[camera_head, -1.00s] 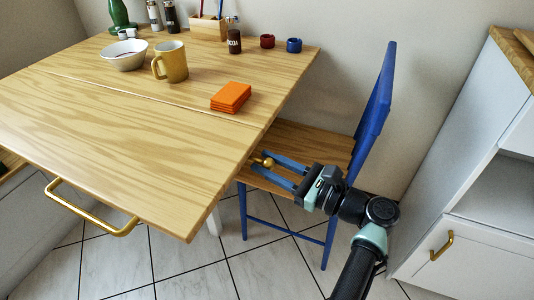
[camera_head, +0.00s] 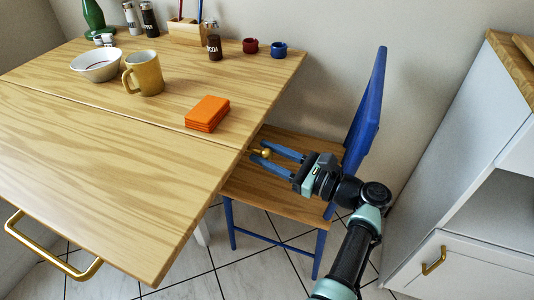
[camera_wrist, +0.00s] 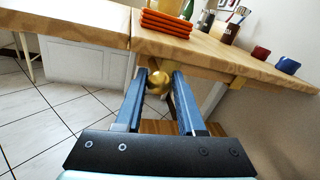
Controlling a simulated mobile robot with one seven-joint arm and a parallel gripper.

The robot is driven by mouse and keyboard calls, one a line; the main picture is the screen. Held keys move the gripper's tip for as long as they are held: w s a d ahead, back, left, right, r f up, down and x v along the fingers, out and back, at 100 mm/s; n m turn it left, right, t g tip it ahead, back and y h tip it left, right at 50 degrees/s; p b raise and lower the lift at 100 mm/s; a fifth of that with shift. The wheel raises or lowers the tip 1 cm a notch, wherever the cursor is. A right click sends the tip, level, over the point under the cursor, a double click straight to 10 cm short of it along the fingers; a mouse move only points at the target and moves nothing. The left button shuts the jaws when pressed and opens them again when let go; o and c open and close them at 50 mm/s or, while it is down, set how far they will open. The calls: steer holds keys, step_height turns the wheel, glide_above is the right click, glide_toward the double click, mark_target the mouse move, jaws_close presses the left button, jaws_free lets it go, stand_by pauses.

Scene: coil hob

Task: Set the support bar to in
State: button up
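A round brass knob (camera_head: 265,153) shows just below the table's right edge, seemingly on the support bar, whose body is mostly hidden under the tabletop. The knob (camera_wrist: 158,82) also shows in the wrist view, between my gripper's blue fingertips. My gripper (camera_head: 259,150) is open, with one finger on each side of the knob; I cannot tell whether either finger touches it. The wooden table (camera_head: 110,135) has a seam across its top, and its near leaf lies level.
A blue chair (camera_head: 368,115) with a wooden seat stands close behind and below my gripper.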

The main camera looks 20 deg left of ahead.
steer(key=o, duration=0.4)
steer(key=shift+w, duration=0.2)
steer(key=p+v, duration=0.2)
steer(key=v, duration=1.1)
steer(key=shift+s, duration=0.1)
